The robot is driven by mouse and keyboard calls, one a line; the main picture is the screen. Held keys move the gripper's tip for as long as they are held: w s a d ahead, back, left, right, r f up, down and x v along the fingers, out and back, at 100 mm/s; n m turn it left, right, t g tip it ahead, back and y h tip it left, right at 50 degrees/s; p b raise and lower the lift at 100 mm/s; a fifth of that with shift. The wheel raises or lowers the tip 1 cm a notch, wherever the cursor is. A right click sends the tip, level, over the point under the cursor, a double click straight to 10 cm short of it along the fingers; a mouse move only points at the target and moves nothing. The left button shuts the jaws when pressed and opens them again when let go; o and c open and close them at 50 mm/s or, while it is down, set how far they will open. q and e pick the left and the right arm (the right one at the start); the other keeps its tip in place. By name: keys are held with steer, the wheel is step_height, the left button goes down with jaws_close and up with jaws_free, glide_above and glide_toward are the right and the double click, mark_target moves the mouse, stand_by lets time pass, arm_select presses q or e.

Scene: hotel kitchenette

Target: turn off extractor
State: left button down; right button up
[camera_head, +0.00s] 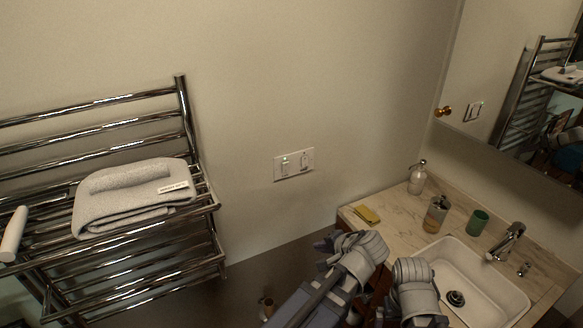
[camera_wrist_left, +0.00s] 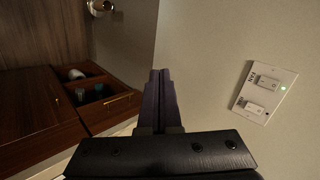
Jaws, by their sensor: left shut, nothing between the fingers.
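A white wall plate with two rocker switches (camera_head: 294,163) is on the beige wall, left of the basin. It also shows at the right of the left wrist view (camera_wrist_left: 264,91).
A chrome towel rack (camera_head: 150,95) with a folded grey towel (camera_head: 135,198) juts out at the left. The marble counter (camera_head: 398,222) at the right holds a yellow sponge (camera_head: 367,214), dispensers, a green cup (camera_head: 478,222) and a basin. The wall around the plate is clear.

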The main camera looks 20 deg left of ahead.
arm_select(q)
steer(key=w+a+r+m+t+y+p, duration=0.1)
steer(key=w+a+r+m+t+y, duration=0.1)
steer(key=w+a+r+t+y, duration=0.2)
steer(key=w+a+r, duration=0.1)
steer(key=w+r, duration=0.2)
steer(key=r, duration=0.5)
steer(key=shift+w+a+r+m+t+y, duration=0.15)
steer(key=shift+r+m+t+y, duration=0.25)
steer(key=b, duration=0.2)
glide_toward(286, 166)
steer(key=w+a+f, duration=0.2)
steer(key=shift+w+a+r+p, duration=0.2)
steer(key=shift+w+a, duration=0.1)
steer(key=shift+a, duration=0.15)
steer(key=shift+w+a+r+p, duration=0.15)
steer(key=shift+w+a+p, duration=0.05)
steer(key=shift+w+a, duration=0.55)
steer(key=shift+a, duration=0.25)
